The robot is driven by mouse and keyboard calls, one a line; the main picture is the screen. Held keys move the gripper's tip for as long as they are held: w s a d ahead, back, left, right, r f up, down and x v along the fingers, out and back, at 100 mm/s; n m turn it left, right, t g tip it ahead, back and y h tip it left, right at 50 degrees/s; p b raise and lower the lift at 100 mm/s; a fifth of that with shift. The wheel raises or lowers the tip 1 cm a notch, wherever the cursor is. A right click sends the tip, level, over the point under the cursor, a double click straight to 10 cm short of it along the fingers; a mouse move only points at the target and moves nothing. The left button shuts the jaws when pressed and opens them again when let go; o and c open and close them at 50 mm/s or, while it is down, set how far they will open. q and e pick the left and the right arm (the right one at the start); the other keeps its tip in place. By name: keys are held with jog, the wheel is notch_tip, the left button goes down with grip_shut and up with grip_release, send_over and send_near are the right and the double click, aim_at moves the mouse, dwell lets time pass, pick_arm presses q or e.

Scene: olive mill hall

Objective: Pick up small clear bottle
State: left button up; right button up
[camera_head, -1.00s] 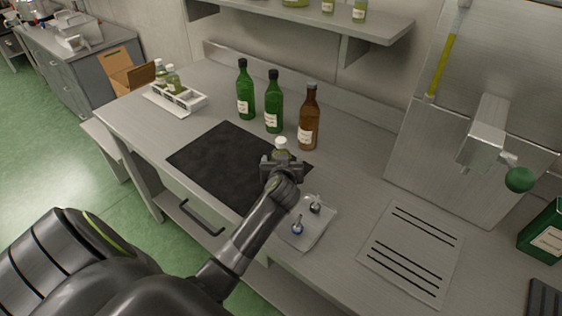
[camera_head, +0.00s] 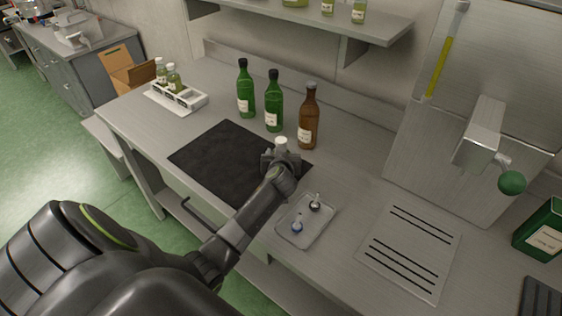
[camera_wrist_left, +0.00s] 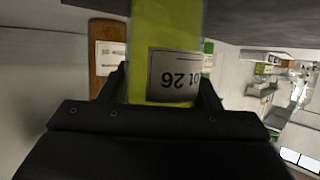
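The small clear bottle (camera_head: 281,142) has a white cap and stands at the right edge of the dark mat, its lower part hidden by my left gripper (camera_head: 280,161). In the left wrist view the bottle (camera_wrist_left: 165,40) holds yellow-green liquid and bears a white label reading "ot 26", upside down. My left gripper's fingers (camera_wrist_left: 164,92) lie along both sides of the bottle with no clear gap, so it looks shut on it. My right gripper is not in view.
Two green bottles (camera_head: 273,103) and a brown bottle (camera_head: 309,118) stand just behind. A metal tray (camera_head: 322,229) with two small stoppered items lies in front. A white rack (camera_head: 187,104) holds small bottles at left. The dark mat (camera_head: 215,160) is mostly clear.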

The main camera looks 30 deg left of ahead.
pick_arm(q)
jog(key=c, duration=0.7)
jog(key=shift+c, duration=0.3)
jog(key=shift+r, duration=0.1)
